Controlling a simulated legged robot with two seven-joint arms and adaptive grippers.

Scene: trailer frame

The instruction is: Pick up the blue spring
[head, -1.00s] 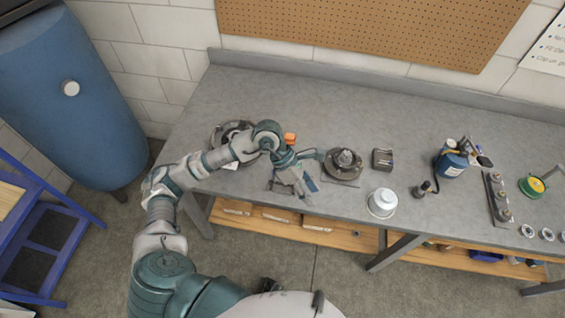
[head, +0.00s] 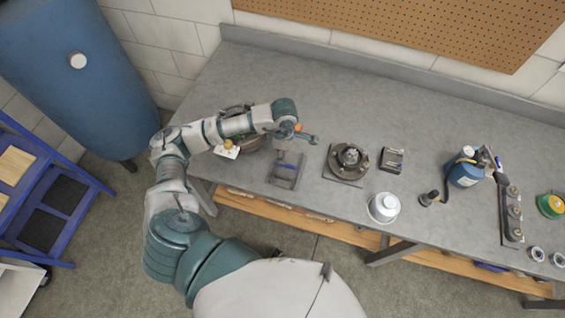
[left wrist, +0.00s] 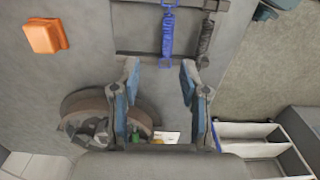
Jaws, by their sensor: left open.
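The blue spring (left wrist: 167,35) shows in the left wrist view, lying in a dark metal frame (left wrist: 140,54) on the grey bench. In the head view the spring is a small blue streak (head: 286,166) inside the frame (head: 274,180). My left gripper (left wrist: 160,72) is open and empty, its two fingertips apart and pointing toward the spring's near end. In the head view my left gripper (head: 293,136) is at the far side of the frame, partly hidden by my wrist. My right gripper is not in view.
A dark spring (left wrist: 206,38) lies beside the blue one. An orange block (left wrist: 46,36) and a round drum part (left wrist: 85,112) are near my gripper. A hub (head: 350,160), a white bowl (head: 383,208) and a blue canister (head: 464,172) stand to the right. The bench's back is clear.

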